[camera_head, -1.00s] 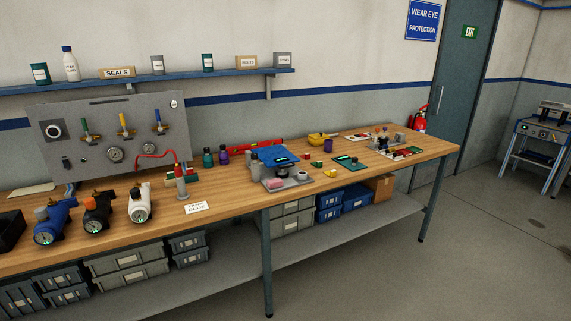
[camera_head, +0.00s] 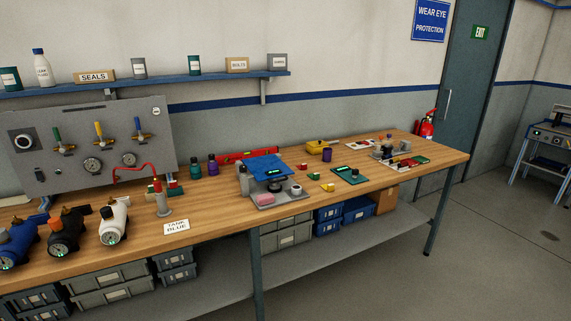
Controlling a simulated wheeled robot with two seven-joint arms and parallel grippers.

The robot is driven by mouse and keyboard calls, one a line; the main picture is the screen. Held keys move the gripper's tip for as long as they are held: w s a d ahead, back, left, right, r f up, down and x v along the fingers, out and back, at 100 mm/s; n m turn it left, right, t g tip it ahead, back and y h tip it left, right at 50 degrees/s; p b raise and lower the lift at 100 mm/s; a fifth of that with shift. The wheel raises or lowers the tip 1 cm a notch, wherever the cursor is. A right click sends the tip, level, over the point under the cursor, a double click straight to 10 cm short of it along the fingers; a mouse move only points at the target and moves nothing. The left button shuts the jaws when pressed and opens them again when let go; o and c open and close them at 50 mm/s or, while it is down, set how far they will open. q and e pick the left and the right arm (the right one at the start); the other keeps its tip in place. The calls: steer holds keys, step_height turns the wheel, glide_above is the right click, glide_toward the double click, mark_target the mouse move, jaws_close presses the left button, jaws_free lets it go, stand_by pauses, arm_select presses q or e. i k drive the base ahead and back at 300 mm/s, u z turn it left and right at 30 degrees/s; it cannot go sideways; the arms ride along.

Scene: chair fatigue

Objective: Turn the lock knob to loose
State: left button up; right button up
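No part I can surely name as the lock knob shows; parts are small at this distance. A device with a blue plate (camera_head: 263,166) on a grey base (camera_head: 278,201) stands mid-bench. A small dark round part (camera_head: 275,186) sits below its plate, and a round grey-and-white part (camera_head: 296,190) sits at its right. At the far right stands a blue-framed machine (camera_head: 545,140) with a dark front panel, cut by the picture's edge; its details are too small to read. Neither of my grippers is in view.
The wooden bench (camera_head: 215,218) runs across the view. A gauge panel (camera_head: 92,150) stands at its left, with blue, black and white regulators (camera_head: 114,222) before it. A "TANK BLUE" card (camera_head: 177,227) lies nearby. The floor (camera_head: 490,260) right of the bench is open.

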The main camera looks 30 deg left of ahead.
mark_target(243, 169)
steer(key=i, duration=1.1)
steer(key=u, duration=0.55)
